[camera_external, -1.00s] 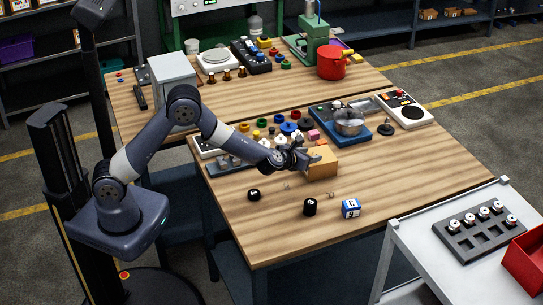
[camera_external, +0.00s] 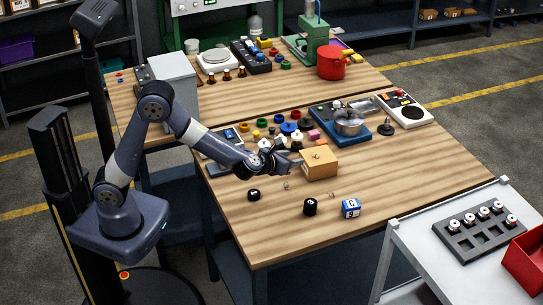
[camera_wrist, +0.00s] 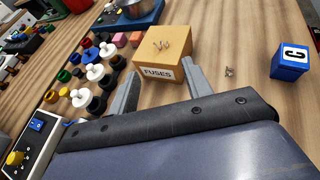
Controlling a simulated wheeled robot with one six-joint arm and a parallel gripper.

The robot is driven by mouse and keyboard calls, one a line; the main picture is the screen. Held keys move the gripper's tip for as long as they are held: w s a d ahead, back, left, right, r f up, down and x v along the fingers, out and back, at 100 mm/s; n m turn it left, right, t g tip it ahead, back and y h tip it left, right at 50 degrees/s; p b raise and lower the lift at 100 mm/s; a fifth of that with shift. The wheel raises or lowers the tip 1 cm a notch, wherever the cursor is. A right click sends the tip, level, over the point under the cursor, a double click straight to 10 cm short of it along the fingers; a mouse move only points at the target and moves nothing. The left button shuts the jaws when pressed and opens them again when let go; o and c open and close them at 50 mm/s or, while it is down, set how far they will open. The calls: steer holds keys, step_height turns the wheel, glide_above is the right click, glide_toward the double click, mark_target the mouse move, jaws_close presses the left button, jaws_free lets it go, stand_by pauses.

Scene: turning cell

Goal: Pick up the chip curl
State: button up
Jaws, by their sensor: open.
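Small silvery chip curls show. One chip curl (camera_wrist: 160,46) lies on top of the tan box labelled FUSES (camera_wrist: 157,73). Another curl (camera_wrist: 229,71) lies on the wood to the right of the box. In the external view, one curl (camera_external: 286,185) lies on the table in front of my gripper and another (camera_external: 331,193) lies farther right. My gripper (camera_external: 299,163) is open and empty, with its fingertips at the left side of the FUSES box (camera_external: 320,170). In the wrist view, the open fingers (camera_wrist: 160,72) reach toward the box's labelled face.
A blue-and-white block marked C (camera_external: 351,208) and black cylinders (camera_external: 310,207) stand at the front. Many coloured knobs (camera_wrist: 95,72) crowd the area left of the box. A blue-based device (camera_external: 349,128) stands behind. The right front of the table is clear.

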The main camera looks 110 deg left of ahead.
steer(key=shift+o, duration=0.4)
steer(key=w+d+r+m+t+h, duration=0.15)
steer(key=w+m+t+h, duration=0.3)
steer(key=w+m, duration=0.6)
steer(key=m+g+h+p, duration=0.2)
steer(key=m+g+h, duration=0.7)
steer(key=m, duration=2.3)
glide_above(287, 184)
steer(key=shift+g+y, duration=0.35)
steer(key=shift+y, duration=0.2)
step_height(287, 184, down, 7)
steer(key=shift+a+r, duration=0.15)
steer(key=f, duration=0.2)
steer(key=f+p, duration=0.2)
steer(key=f, duration=0.1)
steer(key=shift+d+f, duration=0.25)
steer(key=shift+f, duration=0.1)
